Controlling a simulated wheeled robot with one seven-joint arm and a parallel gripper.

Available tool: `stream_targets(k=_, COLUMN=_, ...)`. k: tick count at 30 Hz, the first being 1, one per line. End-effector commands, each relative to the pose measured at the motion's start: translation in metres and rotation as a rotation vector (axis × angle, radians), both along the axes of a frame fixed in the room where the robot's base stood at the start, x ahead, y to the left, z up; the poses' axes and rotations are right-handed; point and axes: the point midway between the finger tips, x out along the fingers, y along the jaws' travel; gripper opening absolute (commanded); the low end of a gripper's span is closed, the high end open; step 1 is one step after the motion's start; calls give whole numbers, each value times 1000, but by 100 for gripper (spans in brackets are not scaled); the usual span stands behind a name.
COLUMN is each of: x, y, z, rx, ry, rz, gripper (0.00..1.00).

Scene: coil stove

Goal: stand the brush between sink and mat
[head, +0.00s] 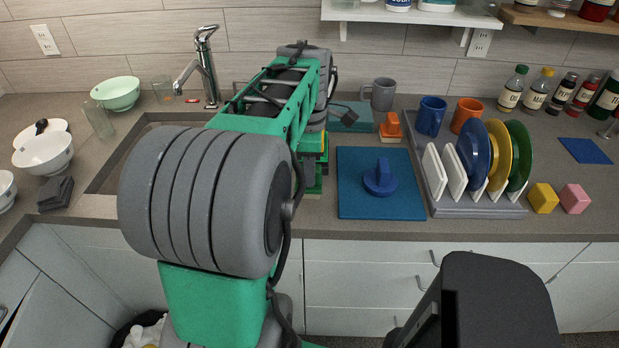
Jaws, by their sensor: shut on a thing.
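My gripper (314,150) is largely hidden behind my green forearm, low over the counter between the sink (101,205) and the blue mat (355,207). It is shut on a green-and-yellow piece (315,186), which I take to be the brush; only its right edge shows. I cannot tell whether it is upright or touching the counter. The sink lies to the left, mostly covered by my arm. The mat lies just right of the piece and bears a round blue object with a raised grip (380,178).
A dish rack (474,209) with plates stands right of the mat. An orange object (391,125), a grey mug (382,93), and blue (431,115) and orange mugs (466,114) stand behind. The faucet (206,67) rises behind the sink. Bowls (44,153) are at left.

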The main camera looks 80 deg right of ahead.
Motion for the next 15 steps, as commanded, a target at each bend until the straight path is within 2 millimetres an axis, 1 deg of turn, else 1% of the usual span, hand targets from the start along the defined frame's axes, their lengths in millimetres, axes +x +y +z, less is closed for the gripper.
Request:
stream_targets(k=1, x=0, y=1, z=-10, rx=5, ry=0, rz=0, gripper=0)
stream_targets(k=3, x=0, y=1, z=-22, rx=5, ry=0, rz=0, gripper=0)
stream_targets(k=5, x=0, y=1, z=-28, rx=2, ry=0, rz=0, gripper=0)
stream_targets(k=15, x=0, y=1, z=-34, rx=1, ry=0, rz=0, gripper=0)
